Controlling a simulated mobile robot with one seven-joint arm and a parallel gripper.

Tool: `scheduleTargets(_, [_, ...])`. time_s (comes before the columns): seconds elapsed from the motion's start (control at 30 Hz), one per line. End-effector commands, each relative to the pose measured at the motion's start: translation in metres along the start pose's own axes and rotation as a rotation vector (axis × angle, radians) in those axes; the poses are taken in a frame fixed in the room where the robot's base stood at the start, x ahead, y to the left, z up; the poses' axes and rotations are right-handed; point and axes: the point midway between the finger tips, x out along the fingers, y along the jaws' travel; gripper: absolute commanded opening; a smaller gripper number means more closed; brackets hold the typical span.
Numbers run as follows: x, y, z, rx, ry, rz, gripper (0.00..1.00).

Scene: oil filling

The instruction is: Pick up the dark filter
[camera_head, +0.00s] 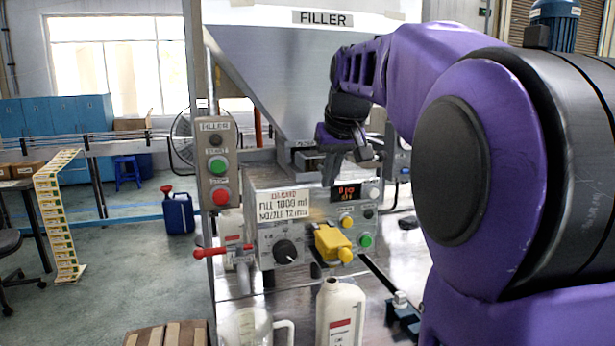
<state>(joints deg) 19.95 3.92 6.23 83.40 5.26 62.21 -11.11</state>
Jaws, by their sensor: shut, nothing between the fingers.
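My gripper (346,157) hangs at the end of my purple arm, in front of the grey filler machine (262,185) and just below its hopper. It is shut and holds nothing. Beside and behind it, at the hopper outlet, is a small dark brownish block (306,162), partly in shadow. I cannot tell whether this block is the dark filter. No other thing shows clearly as the filter, and my arm hides much of the right side.
A yellow part (332,242) sits on the machine's front. A red-handled valve (222,252) sticks out at left. A white bottle (340,312) and a clear jug (246,328) stand below. A button panel (216,168) is on the left post.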

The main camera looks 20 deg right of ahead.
Motion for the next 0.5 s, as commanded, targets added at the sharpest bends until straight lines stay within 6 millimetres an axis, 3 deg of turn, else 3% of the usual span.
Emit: scheduleTargets(0.5, [0.009,0.0,-0.015,0.0,0.0,0.0,0.0])
